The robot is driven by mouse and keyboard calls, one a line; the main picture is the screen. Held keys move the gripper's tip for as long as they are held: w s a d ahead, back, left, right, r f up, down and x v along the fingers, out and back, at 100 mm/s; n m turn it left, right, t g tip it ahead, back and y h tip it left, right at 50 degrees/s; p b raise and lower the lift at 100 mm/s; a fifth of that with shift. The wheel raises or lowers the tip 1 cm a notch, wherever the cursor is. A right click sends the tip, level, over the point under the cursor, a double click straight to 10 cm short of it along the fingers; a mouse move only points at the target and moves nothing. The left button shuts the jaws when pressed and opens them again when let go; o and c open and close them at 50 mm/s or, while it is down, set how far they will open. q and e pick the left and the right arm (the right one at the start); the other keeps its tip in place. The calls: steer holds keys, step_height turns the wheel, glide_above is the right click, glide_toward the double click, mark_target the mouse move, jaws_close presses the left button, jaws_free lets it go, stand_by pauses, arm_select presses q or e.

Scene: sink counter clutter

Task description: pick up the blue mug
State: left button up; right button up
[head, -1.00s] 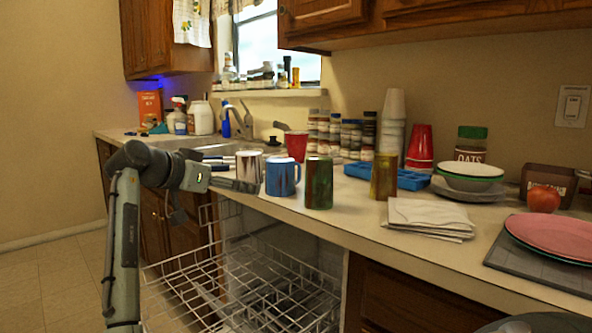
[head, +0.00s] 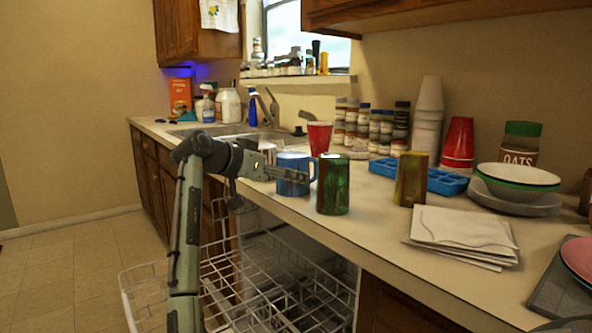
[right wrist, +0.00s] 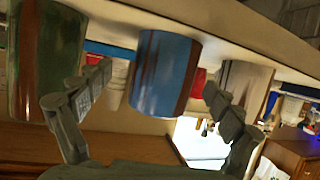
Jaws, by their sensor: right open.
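The blue mug (head: 294,188) stands upright near the counter's front edge, its handle toward the right in the head view. In the right wrist view, which is upside down, the blue mug (right wrist: 163,75) shows reddish-brown streaks. My right gripper (head: 306,176) is open in front of the mug and covers part of it. In the wrist view its fingers (right wrist: 158,82) are spread, one on each side of the mug. Nothing is gripped, and I cannot tell whether a finger touches the mug. My left gripper is not in view.
A green-brown mug (head: 333,185) stands close to the right of the blue mug. A whitish mug (right wrist: 243,90) stands on its other side. An open dishwasher rack (head: 270,285) is below the counter edge.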

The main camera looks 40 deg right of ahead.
steer(key=x, duration=0.4)
steer(key=shift+w+d+f+p, duration=0.15)
steer(key=shift+w+d+p, duration=0.2)
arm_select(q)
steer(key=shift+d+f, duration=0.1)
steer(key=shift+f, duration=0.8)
arm_select(e)
steer(key=c, duration=1.5)
